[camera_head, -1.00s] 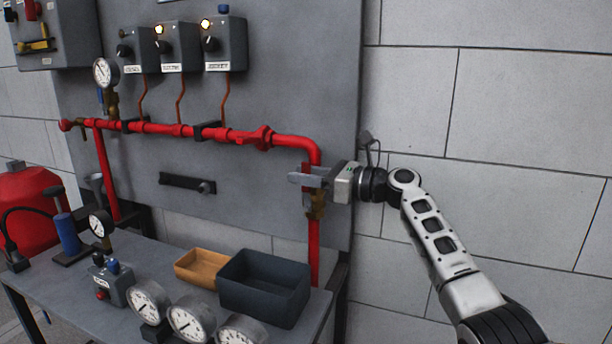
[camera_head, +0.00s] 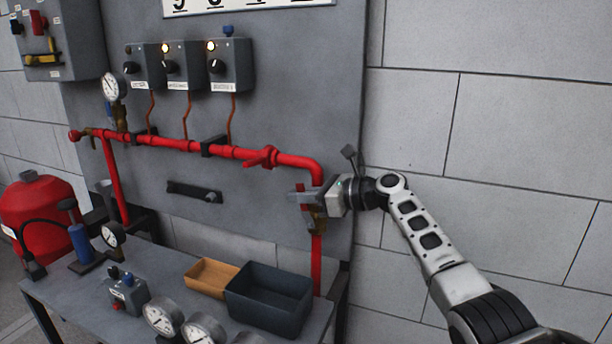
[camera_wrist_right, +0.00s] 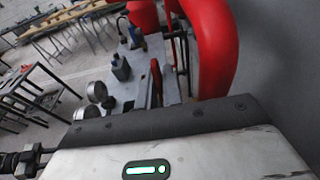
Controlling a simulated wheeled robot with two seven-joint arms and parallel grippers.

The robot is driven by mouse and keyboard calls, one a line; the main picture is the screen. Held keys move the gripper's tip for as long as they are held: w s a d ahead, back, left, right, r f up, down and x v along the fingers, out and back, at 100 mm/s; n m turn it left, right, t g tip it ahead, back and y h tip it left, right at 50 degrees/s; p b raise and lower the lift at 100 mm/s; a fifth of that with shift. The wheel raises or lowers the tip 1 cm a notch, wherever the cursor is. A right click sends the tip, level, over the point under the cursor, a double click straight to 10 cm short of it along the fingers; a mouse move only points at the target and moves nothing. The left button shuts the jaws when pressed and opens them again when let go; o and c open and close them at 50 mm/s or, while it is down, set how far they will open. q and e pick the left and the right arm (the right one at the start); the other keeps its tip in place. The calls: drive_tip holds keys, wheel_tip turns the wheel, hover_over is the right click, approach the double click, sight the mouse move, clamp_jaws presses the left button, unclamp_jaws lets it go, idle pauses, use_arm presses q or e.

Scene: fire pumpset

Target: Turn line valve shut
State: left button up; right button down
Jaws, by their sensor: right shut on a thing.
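A brass line valve (camera_head: 319,222) sits on the vertical red pipe at the right edge of the grey panel. My right gripper (camera_head: 303,198) reaches it from the right, just below the pipe's bend. Its jaws are shut on the valve's handle, which the fingers mostly hide, so I cannot read its angle. My left gripper is in neither view.
Below are a dark bin (camera_head: 268,298), an orange tray (camera_head: 211,277) and several gauges (camera_head: 162,316) on the bench (camera_head: 75,302). A red branch fitting (camera_head: 262,157) sits on the horizontal pipe. Control boxes (camera_head: 230,65) hang above. The block wall at right is clear.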

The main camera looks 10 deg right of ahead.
drive_tip(key=shift+a+f, duration=0.1)
idle(0.3)
drive_tip(key=c, duration=1.5)
unclamp_jaws()
drive_tip(key=shift+c, duration=0.2)
drive_tip(key=v, duration=1.6)
drive_tip(key=shift+r+b, duration=0.3)
drive_tip(key=shift+r, duration=0.05)
drive_tip(key=shift+w+a, duration=0.1)
drive_tip(key=shift+c, duration=0.3)
